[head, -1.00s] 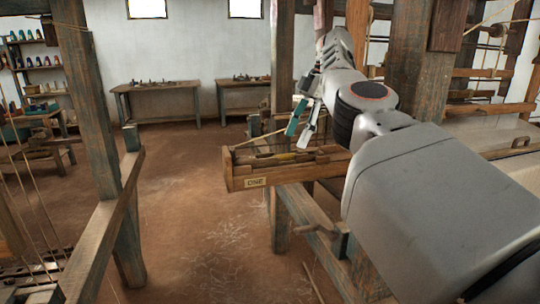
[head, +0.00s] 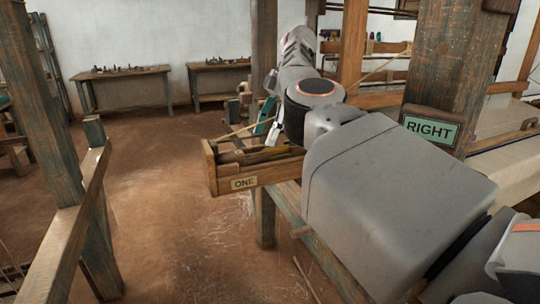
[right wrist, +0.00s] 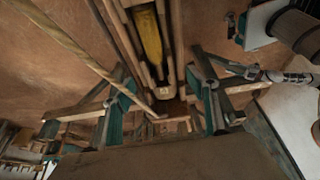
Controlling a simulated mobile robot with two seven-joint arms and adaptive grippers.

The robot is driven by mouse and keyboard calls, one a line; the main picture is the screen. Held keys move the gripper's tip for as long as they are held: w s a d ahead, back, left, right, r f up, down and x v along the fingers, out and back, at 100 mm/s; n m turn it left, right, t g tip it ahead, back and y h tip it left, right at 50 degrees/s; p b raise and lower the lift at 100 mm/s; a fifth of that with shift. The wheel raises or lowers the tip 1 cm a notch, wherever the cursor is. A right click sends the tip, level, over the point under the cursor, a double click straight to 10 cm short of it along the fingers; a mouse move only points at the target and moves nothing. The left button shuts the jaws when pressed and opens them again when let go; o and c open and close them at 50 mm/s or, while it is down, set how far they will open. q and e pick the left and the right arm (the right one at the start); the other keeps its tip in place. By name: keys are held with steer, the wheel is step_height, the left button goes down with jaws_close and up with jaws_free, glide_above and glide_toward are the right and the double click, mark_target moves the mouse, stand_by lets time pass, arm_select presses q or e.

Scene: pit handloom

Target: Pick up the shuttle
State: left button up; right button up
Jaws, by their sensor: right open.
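The shuttle (head: 262,156) lies in a wooden box (head: 212,171) labelled ONE, mostly hidden by the box wall in the head view. In the right wrist view the shuttle (right wrist: 147,40) is a long wooden body with a yellow-wound bobbin, pointing towards the camera. My right gripper (head: 266,129) is above the box with its fingers pointing down. In the right wrist view the right gripper (right wrist: 160,105) has its teal-padded fingers spread wide, with the shuttle's near end between them in the picture. Contact cannot be told. My left gripper is out of view.
A loom post (head: 452,75) with a RIGHT sign (head: 431,128) stands right of the box. A wooden rail and post (head: 95,190) stand at the left. Two work tables (head: 125,74) line the back wall.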

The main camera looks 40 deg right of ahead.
mark_target(261, 151)
steer(key=x, duration=0.4)
steer(key=shift+w+d+f+b, duration=0.1)
steer(key=shift+w+f+b, duration=0.05)
steer(key=shift+b, duration=0.15)
steer(key=shift+f, duration=0.2)
steer(key=c, duration=1.4)
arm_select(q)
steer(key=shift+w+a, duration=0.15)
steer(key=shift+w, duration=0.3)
arm_select(e)
steer(key=shift+r, duration=0.2)
